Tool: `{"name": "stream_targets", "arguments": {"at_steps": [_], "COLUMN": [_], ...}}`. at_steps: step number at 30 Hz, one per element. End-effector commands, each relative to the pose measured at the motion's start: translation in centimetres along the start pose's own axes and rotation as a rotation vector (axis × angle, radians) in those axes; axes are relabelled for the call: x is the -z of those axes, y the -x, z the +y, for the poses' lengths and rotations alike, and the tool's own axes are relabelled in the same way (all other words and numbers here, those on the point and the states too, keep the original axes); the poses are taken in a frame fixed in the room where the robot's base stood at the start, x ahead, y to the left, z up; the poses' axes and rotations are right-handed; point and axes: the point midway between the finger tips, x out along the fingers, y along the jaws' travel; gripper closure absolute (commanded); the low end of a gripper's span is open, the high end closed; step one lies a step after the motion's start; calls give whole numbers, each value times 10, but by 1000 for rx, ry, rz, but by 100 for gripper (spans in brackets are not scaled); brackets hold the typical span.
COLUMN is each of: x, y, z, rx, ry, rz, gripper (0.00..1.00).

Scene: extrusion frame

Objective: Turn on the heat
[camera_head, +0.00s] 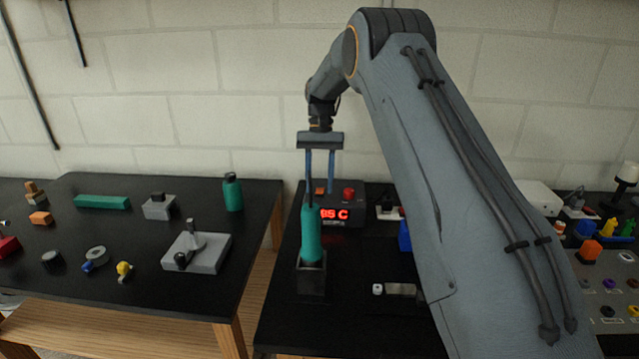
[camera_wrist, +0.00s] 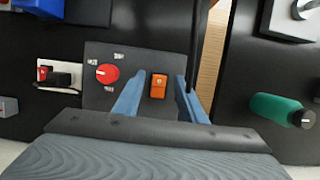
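A dark control box (camera_head: 357,218) stands at the back of the right table, with a lit red display (camera_head: 340,214) that seems to read 85 C, partly covered. Its top carries a red round knob (camera_wrist: 107,73) with small white labels, and an orange rocker switch (camera_wrist: 158,86). The knob also shows in the head view (camera_head: 348,193). My gripper (camera_head: 320,188) is over the box, pointing down. In the wrist view its two blue fingers (camera_wrist: 164,78) are apart, one on each side of the orange switch, with nothing between them. I cannot tell whether they touch the box.
A green handle-like cylinder (camera_head: 311,235) stands upright in a grey holder (camera_head: 311,278) in front of the box. A small red-and-black switch (camera_wrist: 55,76) sits beside it. A green bottle (camera_head: 232,192) stands on the left table, past a gap between the tables.

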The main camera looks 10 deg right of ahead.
Motion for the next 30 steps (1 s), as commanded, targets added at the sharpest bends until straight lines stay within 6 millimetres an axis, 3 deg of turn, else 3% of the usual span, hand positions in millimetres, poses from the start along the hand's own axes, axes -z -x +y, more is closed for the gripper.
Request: {"name": "stream_targets", "arguments": {"at_steps": [8, 21, 30], "x": [2, 2, 0], "y": [9, 71, 78], "z": [0, 0, 0], "rx": [1, 1, 0], "ry": [0, 0, 0], "rz": [3, 2, 0], "gripper": [62, 62, 62]}}
